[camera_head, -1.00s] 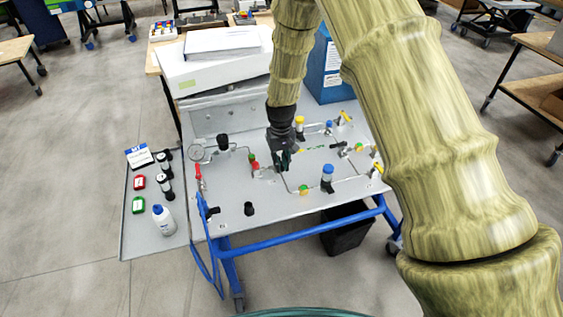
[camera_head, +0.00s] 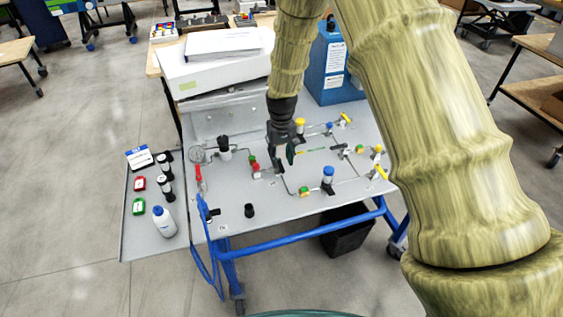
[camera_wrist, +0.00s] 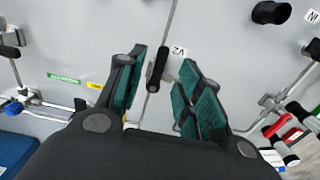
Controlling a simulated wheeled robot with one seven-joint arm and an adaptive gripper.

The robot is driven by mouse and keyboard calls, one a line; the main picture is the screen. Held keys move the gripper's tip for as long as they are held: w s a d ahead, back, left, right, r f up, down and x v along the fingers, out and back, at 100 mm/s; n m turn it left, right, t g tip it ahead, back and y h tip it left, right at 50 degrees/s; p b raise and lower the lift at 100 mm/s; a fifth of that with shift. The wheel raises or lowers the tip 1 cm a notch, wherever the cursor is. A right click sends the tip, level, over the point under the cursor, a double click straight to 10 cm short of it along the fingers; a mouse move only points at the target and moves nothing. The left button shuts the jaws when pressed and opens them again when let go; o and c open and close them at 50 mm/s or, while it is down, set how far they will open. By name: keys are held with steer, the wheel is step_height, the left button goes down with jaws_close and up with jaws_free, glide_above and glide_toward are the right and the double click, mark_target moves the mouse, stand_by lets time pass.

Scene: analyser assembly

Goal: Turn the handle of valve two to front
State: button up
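The handle of valve two is a short black lever (camera_wrist: 157,68) in the wrist view. It stands beside a small label reading V2 (camera_wrist: 180,51) and lies roughly along a thin metal tube. My gripper (camera_wrist: 163,60) is open, with its teal fingers on either side of the handle. The handle is nearer the left finger; I cannot tell whether they touch. In the head view my gripper (camera_head: 284,157) is low over the middle of the grey panel (camera_head: 290,208), and it hides the handle there.
A red-and-green fitting (camera_head: 254,167) is left of my gripper, and a blue-topped cylinder (camera_head: 328,178) is to the right. Yellow levers (camera_head: 380,172) stand along the right side. A gauge (camera_head: 197,155) and red lever (camera_head: 198,173) are at the left.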

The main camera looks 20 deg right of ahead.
mark_target(282, 167)
step_height(282, 167, up, 9)
stand_by(0.4)
